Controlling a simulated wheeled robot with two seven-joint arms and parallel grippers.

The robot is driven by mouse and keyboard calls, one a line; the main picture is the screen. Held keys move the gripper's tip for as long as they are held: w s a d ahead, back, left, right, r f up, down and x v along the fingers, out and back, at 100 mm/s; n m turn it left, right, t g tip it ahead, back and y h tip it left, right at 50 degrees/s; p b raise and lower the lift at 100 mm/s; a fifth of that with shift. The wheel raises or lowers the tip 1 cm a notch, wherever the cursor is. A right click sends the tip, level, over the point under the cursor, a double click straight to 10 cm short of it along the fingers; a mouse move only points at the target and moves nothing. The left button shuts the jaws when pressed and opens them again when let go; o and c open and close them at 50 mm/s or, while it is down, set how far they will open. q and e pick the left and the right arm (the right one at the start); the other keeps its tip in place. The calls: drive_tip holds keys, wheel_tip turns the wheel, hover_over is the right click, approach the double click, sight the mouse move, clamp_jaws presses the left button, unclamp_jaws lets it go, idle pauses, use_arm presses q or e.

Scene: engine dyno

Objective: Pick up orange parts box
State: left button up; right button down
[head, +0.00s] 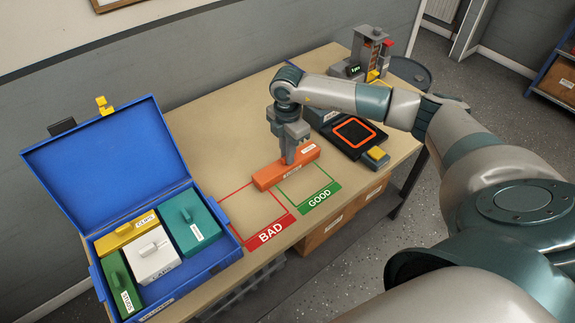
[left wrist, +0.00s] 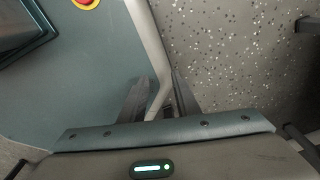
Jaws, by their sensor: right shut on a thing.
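The orange parts box (head: 267,178) is a long, low box with white labels, in the middle of the table in the head view. My right gripper (head: 289,160) points straight down and is shut on the orange parts box near its middle. The box overlaps the far edges of the marked BAD and GOOD areas; I cannot tell whether its underside touches the table. My left gripper (left wrist: 160,100) shows only in the left wrist view, with its two fingers apart and nothing between them.
An open blue case (head: 228,256) at the left holds yellow, white, green and teal boxes. The red BAD (head: 270,233) and green GOOD (head: 320,195) areas are empty in front. A black device with an orange square (head: 355,132) stands right of the orange box.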

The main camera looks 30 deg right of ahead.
use_arm(q)
drive_tip(key=shift+f, duration=0.1)
use_arm(e)
drive_tip(key=shift+r, duration=0.15)
